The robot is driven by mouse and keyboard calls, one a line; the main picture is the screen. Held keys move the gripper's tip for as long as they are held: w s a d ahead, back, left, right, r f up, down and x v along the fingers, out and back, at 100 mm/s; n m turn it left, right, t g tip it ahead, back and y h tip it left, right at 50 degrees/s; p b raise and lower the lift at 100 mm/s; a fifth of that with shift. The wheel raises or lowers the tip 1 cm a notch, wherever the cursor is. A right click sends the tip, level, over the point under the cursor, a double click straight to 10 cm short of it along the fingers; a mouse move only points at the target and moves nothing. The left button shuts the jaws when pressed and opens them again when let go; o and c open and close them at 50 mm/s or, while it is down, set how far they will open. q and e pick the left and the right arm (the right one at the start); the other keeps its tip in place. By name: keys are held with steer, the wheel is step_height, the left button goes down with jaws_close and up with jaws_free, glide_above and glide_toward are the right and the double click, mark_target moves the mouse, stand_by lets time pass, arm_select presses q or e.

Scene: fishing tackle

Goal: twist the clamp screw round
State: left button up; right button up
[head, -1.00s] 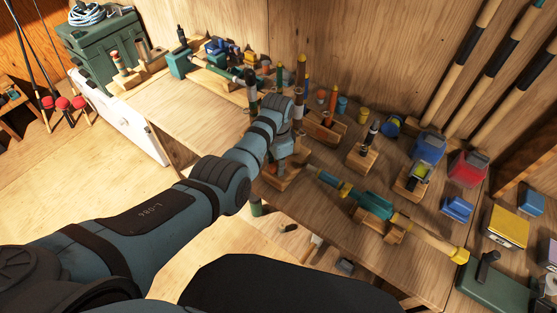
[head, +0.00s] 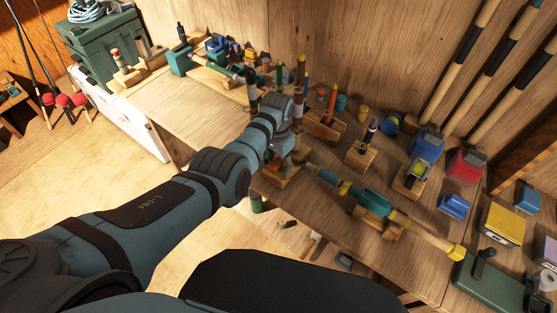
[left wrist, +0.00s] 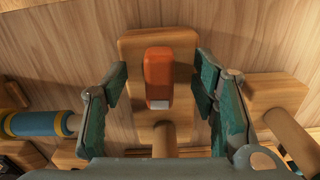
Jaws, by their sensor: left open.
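My left gripper (head: 281,158) is over a small wooden block (head: 278,177) near the front edge of the bench. In the left wrist view the gripper (left wrist: 162,84) is open, with one green finger on each side of an orange piece (left wrist: 158,72) with a pale end. The orange piece stands over a wooden block (left wrist: 131,50), and I see a gap on both sides of it. A round wooden peg (left wrist: 164,140) shows below it. I cannot tell for certain which part is the clamp screw. My right gripper is out of view.
A fishing rod (head: 372,203) lies on wooden rests to the right of the gripper; its blue and yellow part (left wrist: 35,123) shows at left in the wrist view. A dark upright post (head: 252,92) stands close behind the arm. Blue and red boxes (head: 467,165) stand farther right.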

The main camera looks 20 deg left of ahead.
arm_select(q)
steer(key=shift+r, duration=0.35)
step_height(320, 180, up, 6)
steer(key=shift+r, duration=0.1)
